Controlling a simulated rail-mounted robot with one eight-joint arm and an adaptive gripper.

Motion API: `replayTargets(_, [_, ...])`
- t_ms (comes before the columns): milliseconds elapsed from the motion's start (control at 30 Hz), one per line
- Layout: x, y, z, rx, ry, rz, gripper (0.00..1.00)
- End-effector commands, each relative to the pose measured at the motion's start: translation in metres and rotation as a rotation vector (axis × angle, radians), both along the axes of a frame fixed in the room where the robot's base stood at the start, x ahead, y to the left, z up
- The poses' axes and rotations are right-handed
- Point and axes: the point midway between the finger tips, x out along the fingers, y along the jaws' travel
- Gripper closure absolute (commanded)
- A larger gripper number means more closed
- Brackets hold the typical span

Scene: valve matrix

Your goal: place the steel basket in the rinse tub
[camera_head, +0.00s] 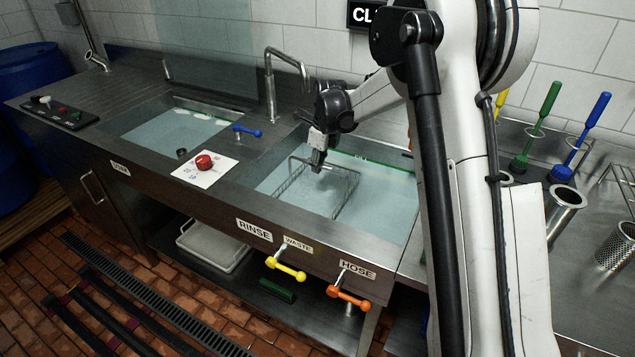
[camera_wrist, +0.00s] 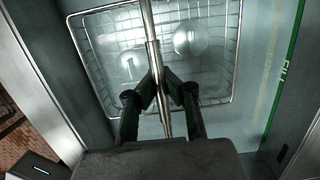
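The steel basket (camera_head: 345,196) is a wire basket with a tall handle. It sits inside the rinse tub (camera_head: 391,208), in the water, towards the tub's middle. In the wrist view the basket (camera_wrist: 101,70) lies below my gripper, with two clear round objects (camera_wrist: 188,40) in it. My gripper (camera_head: 317,167) is above the basket in the head view. In the wrist view its two fingertips (camera_wrist: 160,76) close in on the basket's handle (camera_wrist: 152,42) from both sides and look shut on it. Whether the basket rests on the tub floor cannot be told.
A second water-filled tub (camera_head: 160,126) is at the left. Between the tubs are a red knob (camera_head: 204,162) and a blue lever (camera_head: 247,131). A faucet (camera_head: 270,85) stands behind. Yellow (camera_head: 286,270) and orange (camera_head: 348,297) levers are on the front. Brushes (camera_head: 535,125) stand at right.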

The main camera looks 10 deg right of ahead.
Motion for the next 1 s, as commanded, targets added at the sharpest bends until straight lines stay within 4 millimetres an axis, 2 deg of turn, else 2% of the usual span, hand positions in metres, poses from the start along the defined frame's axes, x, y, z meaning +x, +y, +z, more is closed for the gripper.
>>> replayTargets(267, [0.000,0.000,-0.017,0.000,0.000,0.001,1.00])
replayTargets(500, [0.000,0.000,-0.043,0.000,0.000,0.001,1.00])
replayTargets(867, [0.000,0.000,-0.047,0.000,0.000,0.001,1.00])
replayTargets(1000, [0.000,0.000,-0.047,0.000,0.000,0.001,0.83])
